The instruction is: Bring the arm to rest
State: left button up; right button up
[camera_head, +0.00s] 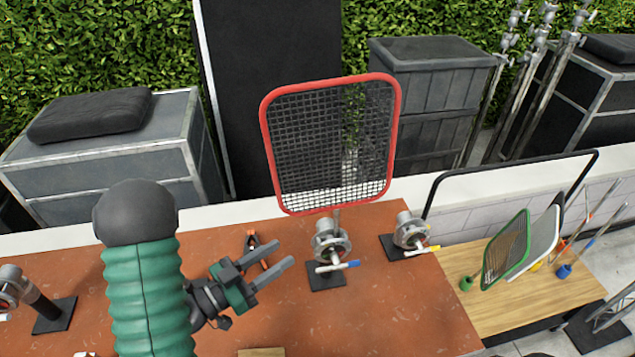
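My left arm comes in from the lower left over the red-brown table (400,310). My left gripper (285,254) points to the right above the table, with its two fingers apart and nothing between them. Just right of its fingertips, a metal grip head on a black base (327,275) stands on the table, with a blue-tipped handle. A red-framed mesh panel (330,145) stands upright above that grip head. The fingers look apart from the grip head. My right gripper is not in view.
Another grip head (410,232) stands at the table's right, and one (50,310) at the far left. An orange clamp (252,240) lies behind my gripper. A wooden table (500,310) at right holds a green-framed mesh (506,250). Grey cases (110,150) stand behind.

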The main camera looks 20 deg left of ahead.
pick_arm(q)
jog(key=w+a+f+n+g+y+b, duration=0.1)
jog(key=w+a+f+g+y, duration=0.1)
jog(key=w+f+g+y, duration=0.55)
jog(key=s+d+f+n+g, duration=0.2)
jog(key=s+d+g, duration=0.1)
jog(key=s, duration=0.4)
jog(key=s+d+f+n+g+y+b, duration=0.1)
jog(key=s+d+f+n+g, duration=0.1)
jog(key=s+d, duration=0.3)
jog(key=shift+s+f+g, duration=0.3)
jog(key=shift+s+g, duration=0.25)
jog(key=shift+s, duration=0.7)
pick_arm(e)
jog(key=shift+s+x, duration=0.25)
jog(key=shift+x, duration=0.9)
pick_arm(q)
jog(key=shift+d+y, duration=0.1)
jog(key=shift+y, duration=0.15)
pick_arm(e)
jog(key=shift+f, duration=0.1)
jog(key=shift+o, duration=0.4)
